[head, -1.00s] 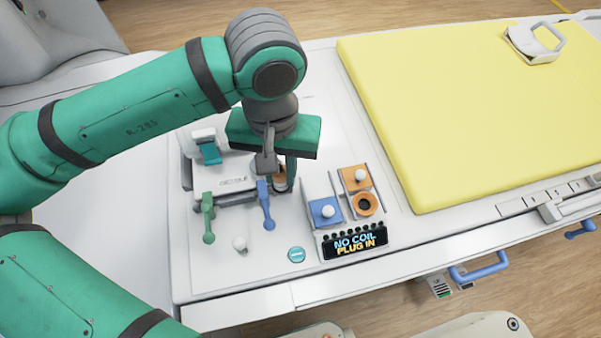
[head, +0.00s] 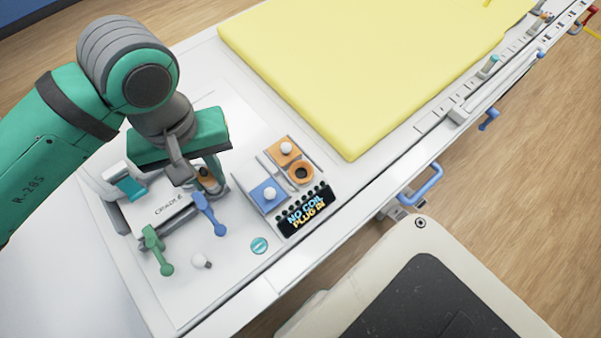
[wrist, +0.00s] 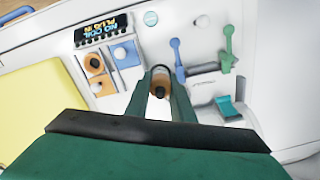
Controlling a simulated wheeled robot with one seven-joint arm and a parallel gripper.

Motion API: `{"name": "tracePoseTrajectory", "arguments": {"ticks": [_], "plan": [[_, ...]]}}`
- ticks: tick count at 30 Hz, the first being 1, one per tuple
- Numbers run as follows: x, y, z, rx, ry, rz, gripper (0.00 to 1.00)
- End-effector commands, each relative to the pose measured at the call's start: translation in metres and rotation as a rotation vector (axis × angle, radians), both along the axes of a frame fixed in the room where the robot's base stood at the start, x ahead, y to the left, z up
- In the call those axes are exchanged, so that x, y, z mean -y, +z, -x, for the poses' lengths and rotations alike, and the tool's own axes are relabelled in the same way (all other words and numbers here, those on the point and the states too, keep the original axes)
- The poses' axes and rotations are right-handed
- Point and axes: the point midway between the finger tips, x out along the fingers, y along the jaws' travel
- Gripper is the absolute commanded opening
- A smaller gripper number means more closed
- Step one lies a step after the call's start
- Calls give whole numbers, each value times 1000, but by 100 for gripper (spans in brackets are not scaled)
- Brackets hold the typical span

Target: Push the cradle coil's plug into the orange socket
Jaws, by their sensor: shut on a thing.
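The cradle coil (head: 160,212) is a white block lettered CRADLE with green and blue levers at its front; it also shows in the wrist view (wrist: 203,88). Its plug (head: 207,180) is an orange-brown cylinder at the coil's right end. My gripper (head: 205,176) is shut on the plug, whose dark-centred end shows between the fingers in the wrist view (wrist: 159,89). The orange socket (head: 300,172) is a ring with a dark hole, right of my gripper and apart from the plug. It shows at left in the wrist view (wrist: 94,63).
Beside the socket are an orange square (head: 285,149) and a blue square (head: 268,194), each with a white knob. A display (head: 304,211) reads "NO COIL PLUG IN". A yellow mattress (head: 350,70) lies behind. A white knob (head: 199,261) and a round teal button (head: 259,246) stand in front.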

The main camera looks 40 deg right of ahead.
Motion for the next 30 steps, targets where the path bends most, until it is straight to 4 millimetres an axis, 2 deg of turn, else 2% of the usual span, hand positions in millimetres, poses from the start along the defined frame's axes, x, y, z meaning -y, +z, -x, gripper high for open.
{"name": "tracePoseTrajectory", "arguments": {"ticks": [30], "plan": [[86, 0, 17, -1, -3, 0, 0]]}}
